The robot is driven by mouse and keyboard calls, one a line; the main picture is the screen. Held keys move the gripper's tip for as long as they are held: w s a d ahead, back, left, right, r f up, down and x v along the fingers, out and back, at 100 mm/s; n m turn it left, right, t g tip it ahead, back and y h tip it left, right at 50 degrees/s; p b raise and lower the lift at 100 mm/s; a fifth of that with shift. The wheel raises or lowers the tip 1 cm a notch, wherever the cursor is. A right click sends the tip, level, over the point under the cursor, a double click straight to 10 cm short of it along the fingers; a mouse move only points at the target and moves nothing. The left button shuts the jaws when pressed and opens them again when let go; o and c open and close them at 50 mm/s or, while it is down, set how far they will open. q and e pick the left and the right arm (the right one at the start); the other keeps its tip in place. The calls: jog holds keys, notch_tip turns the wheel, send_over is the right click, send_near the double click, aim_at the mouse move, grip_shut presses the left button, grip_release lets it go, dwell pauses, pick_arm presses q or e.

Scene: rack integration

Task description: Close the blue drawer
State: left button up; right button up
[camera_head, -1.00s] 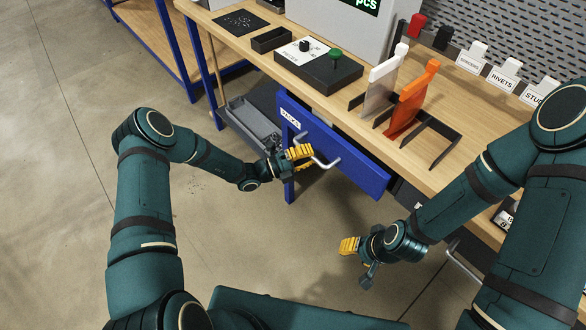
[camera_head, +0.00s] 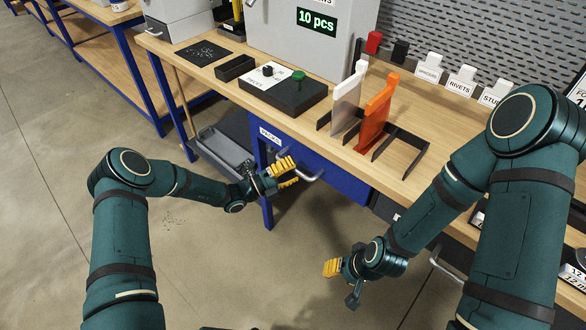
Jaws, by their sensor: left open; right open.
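The blue drawer (camera_head: 337,178) is under the front edge of the wooden workbench, with its front face close to the table's edge. A label is at its left end, and a grey bar handle (camera_head: 313,176) stands out from its face. My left gripper (camera_head: 288,172) is open at the left part of the handle, with yellow fingertips beside it; I cannot tell whether they touch it. My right gripper (camera_head: 331,268) is open and empty, low above the floor in front of the bench.
The workbench (camera_head: 405,90) carries a black control box with a green knob (camera_head: 298,76), a display machine (camera_head: 310,35), and a holder with white and orange pieces (camera_head: 376,110). A grey tray (camera_head: 222,148) sits on a lower shelf at the left. Another drawer handle (camera_head: 447,268) is at the lower right.

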pick_arm(q)
jog(key=v, duration=1.1)
jog(key=shift+a+f, duration=0.15)
jog(key=shift+a, duration=0.1)
jog(key=shift+s, duration=0.15)
jog(key=s+d+f+m+g+y, duration=0.1)
jog(key=s+d+f+m+g, duration=0.2)
jog(key=s+d+m+g, duration=0.35)
jog(key=s+a+f+m+y, duration=0.1)
jog(key=s+m+y, duration=0.5)
jog(key=m, duration=1)
jog(key=s+a+f+m+g+y, duration=0.1)
jog(key=s+m+y, duration=0.5)
jog(key=m, duration=1.1)
jog(key=s, duration=0.3)
jog(key=shift+s+f+y, duration=0.3)
jog(key=shift+s, duration=0.05)
